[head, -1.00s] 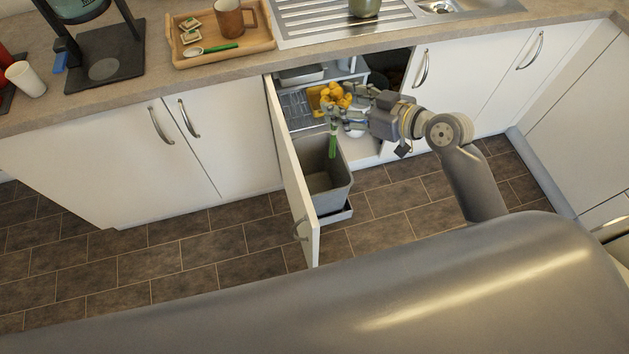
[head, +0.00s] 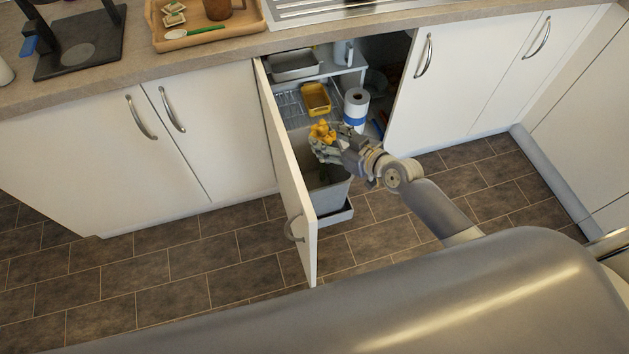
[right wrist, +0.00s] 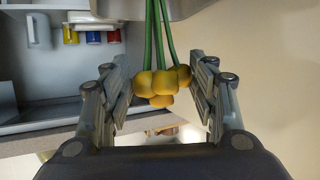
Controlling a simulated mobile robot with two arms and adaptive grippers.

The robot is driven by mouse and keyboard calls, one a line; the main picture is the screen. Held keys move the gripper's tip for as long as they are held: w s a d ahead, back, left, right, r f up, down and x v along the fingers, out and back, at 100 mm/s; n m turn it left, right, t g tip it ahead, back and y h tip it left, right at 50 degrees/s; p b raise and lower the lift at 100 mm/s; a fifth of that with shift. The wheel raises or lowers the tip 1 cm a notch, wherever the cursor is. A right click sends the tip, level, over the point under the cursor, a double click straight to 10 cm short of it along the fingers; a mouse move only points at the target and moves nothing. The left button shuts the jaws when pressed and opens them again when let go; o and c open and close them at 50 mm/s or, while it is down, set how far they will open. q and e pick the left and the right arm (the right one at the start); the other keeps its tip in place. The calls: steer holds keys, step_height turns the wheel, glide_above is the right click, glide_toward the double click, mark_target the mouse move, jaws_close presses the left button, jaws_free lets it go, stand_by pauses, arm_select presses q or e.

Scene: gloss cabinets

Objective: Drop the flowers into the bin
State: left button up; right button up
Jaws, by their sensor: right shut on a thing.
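The flowers (head: 322,131) have yellow heads and green stems. My right gripper (head: 324,146) is shut on them, over the mouth of the grey bin (head: 328,200). In the right wrist view the flower heads (right wrist: 160,84) sit between the two fingers of the gripper (right wrist: 160,92), and the stems run away from the palm. In the head view the stems are mostly hidden by the gripper and the bin. My left gripper is not in view.
The open cabinet door (head: 290,190) stands just left of the bin. Inside the cabinet are a paper roll (head: 355,108), a yellow container (head: 316,97) and a metal tray (head: 295,66). The counter (head: 200,58) runs above. The tiled floor in front is clear.

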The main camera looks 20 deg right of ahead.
step_height(320, 180, down, 5)
steer(key=b, duration=0.3)
steer(key=shift+r, duration=0.2)
steer(key=o, duration=1.1)
steer(key=shift+o, duration=0.2)
steer(key=v, duration=1.2)
steer(key=shift+d+f, duration=0.1)
steer(key=shift+f, duration=0.05)
